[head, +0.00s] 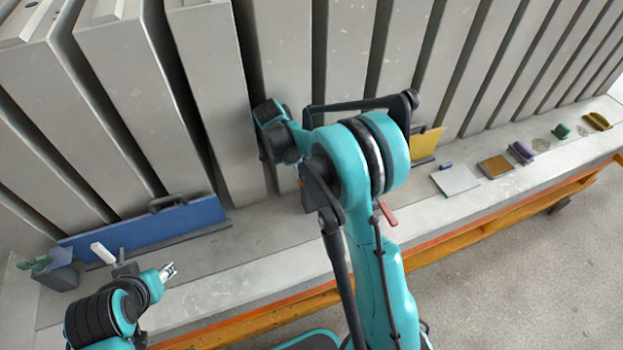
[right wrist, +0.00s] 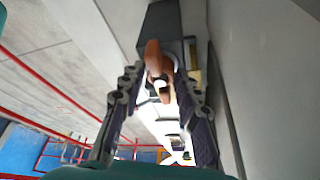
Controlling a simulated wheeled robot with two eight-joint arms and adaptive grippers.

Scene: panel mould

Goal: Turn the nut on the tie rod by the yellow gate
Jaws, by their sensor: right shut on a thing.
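The yellow gate (head: 425,145) stands at the foot of the grey panels, partly behind my right arm in the head view. In the right wrist view an orange-brown winged nut (right wrist: 153,58) sits around a rod with a pale end (right wrist: 160,84). My right gripper (right wrist: 160,78) is shut on the nut, with one finger on each side of it. My left gripper (head: 168,271) is at the lower left, away from the yellow gate. Its fingers are too small to judge.
A blue gate (head: 140,232) and a clamp with a white handle (head: 103,253) stand at the left. A red handle (head: 387,213) shows beside my right arm. Flat plates (head: 455,179) and small parts lie along the ledge to the right. An orange rail (head: 470,228) edges the ledge.

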